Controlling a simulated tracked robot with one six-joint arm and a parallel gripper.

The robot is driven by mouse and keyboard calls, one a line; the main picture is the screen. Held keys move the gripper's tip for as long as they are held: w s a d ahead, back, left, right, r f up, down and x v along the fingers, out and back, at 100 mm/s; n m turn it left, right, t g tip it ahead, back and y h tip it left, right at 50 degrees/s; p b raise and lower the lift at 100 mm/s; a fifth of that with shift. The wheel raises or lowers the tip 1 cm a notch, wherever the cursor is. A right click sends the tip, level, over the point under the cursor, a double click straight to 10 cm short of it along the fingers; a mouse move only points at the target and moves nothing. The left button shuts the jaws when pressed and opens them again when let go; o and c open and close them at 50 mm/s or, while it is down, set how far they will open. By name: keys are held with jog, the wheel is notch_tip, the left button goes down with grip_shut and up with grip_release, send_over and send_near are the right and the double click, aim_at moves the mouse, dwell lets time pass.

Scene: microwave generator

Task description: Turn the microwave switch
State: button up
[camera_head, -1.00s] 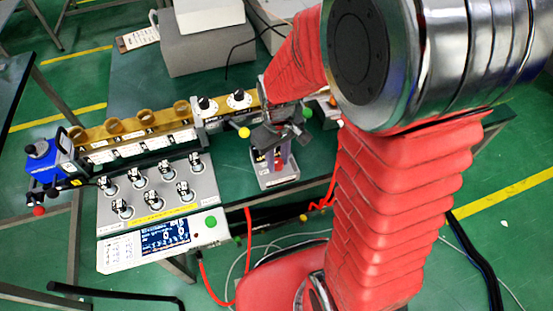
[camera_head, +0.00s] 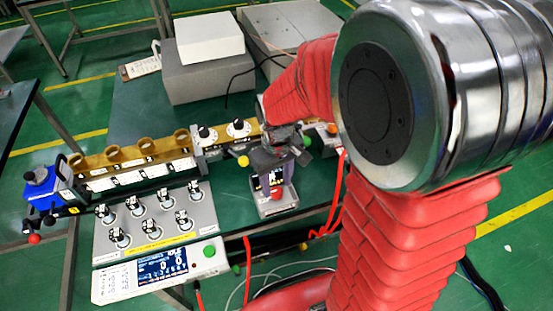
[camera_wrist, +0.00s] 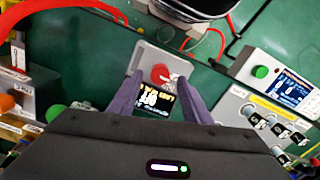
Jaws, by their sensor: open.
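A small grey device with a lit display (camera_head: 277,195) stands at the table's front edge in the head view. In the wrist view its display (camera_wrist: 155,100) shows between my fingers, with a red knob (camera_wrist: 161,74) on its grey panel just beyond. My gripper (camera_wrist: 161,84) is open, with one finger on each side of the display and knob. Whether the fingers touch the knob I cannot tell. In the head view my gripper (camera_head: 278,155) is over the device and hides its upper part.
Left of the device is a grey panel (camera_head: 155,225) with several black-and-white knobs, a screen and a green button. Behind it runs a brass waveguide (camera_head: 130,152) with a blue unit (camera_head: 45,188) at its left end. Grey and white boxes (camera_head: 208,75) stand at the back.

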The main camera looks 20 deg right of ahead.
aim_at(277, 191)
notch_tip(277, 191, up, 11)
dwell(0.4)
jog(key=shift+w, duration=0.1)
dwell(0.4)
jog(key=s+r+m+t, duration=0.3)
jog(key=s+r+t, duration=0.2)
jog(key=s, duration=0.6)
jog(key=shift+s+a+r+t, duration=0.15)
jog(key=shift+s+r+t, duration=0.2)
jog(key=shift+r, duration=0.95)
dwell(1.5)
